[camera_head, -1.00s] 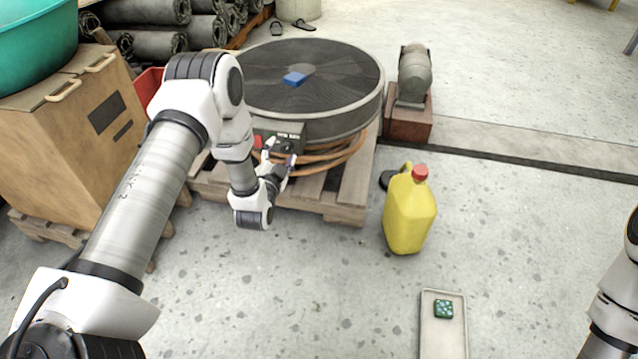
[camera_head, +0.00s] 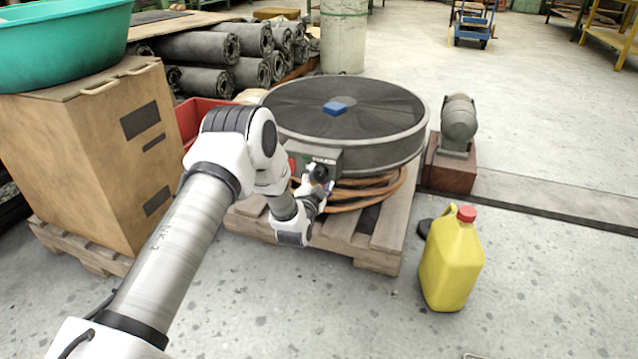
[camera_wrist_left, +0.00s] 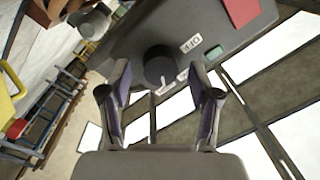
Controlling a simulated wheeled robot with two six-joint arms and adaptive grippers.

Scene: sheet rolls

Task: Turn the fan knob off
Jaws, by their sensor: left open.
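The fan (camera_head: 300,105) is a large round drum with a dark grille, lying flat on a wooden pallet. Its control box (camera_head: 335,158) is on the front side and carries a black round knob (camera_head: 320,173). In the left wrist view the knob (camera_wrist_left: 159,66) has a white pointer mark near its lower edge, and a white OFF label (camera_wrist_left: 190,43) is beside it. My left gripper (camera_head: 318,187) is at the front of the box. In the wrist view its fingers (camera_wrist_left: 160,88) are open, one on each side of the knob; contact cannot be told. My right gripper is out of view.
Orange hose (camera_head: 375,190) is coiled under the fan on the pallet (camera_head: 385,245). A yellow jug (camera_head: 452,262) stands right of it, and a motor (camera_head: 458,125) on a brown block behind. A large box (camera_head: 85,150) is on the left.

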